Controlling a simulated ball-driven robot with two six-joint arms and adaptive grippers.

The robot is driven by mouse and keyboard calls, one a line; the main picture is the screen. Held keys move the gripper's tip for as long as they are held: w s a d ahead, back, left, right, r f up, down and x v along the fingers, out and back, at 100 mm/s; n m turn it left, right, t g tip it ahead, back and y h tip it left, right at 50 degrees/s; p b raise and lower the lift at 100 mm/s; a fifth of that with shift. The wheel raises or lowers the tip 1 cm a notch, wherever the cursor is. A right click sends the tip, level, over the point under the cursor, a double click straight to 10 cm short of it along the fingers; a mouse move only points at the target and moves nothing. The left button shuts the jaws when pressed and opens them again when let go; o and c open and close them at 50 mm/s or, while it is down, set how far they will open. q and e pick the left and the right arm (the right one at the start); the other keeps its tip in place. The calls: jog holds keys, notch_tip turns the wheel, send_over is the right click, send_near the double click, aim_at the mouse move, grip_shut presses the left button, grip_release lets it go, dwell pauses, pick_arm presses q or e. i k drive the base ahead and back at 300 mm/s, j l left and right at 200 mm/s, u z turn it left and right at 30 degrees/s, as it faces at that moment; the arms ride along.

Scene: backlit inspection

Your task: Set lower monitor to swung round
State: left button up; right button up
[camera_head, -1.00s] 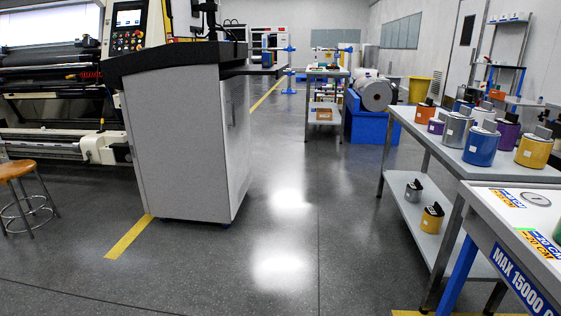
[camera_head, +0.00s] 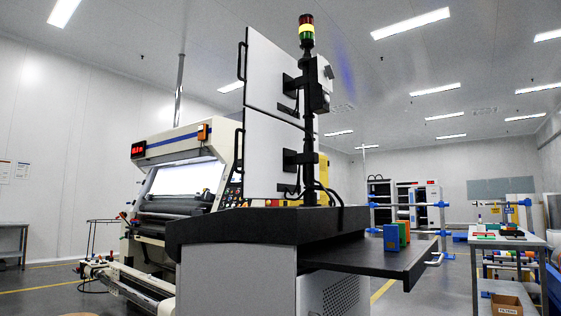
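The lower monitor (camera_head: 268,155) is a flat pale panel on a black pole (camera_head: 311,130), just above the console, in the head view. A black bracket (camera_head: 298,160) joins its right side to the pole, and a dark handle (camera_head: 238,150) is on its left edge. The side facing me is plain, with no lit picture on it. The upper monitor (camera_head: 270,75) is a similar panel above it, facing much the same way. Neither of my grippers is in view.
The grey console (camera_head: 235,285) with a black top stands below the monitors. Its black side shelf (camera_head: 370,260) holds blue, orange and green upright blocks (camera_head: 397,236). A signal light (camera_head: 306,30) tops the pole. A large roller machine (camera_head: 180,200) is behind left. A bench (camera_head: 500,240) stands right.

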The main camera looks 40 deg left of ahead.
aim_at(270, 145)
jog(key=i+l+u, duration=0.2)
jog(key=i, duration=0.3)
jog(key=i+l+u, duration=0.2)
jog(key=i, duration=0.35)
jog(key=i+l+u, duration=0.15)
jog(key=i, duration=0.35)
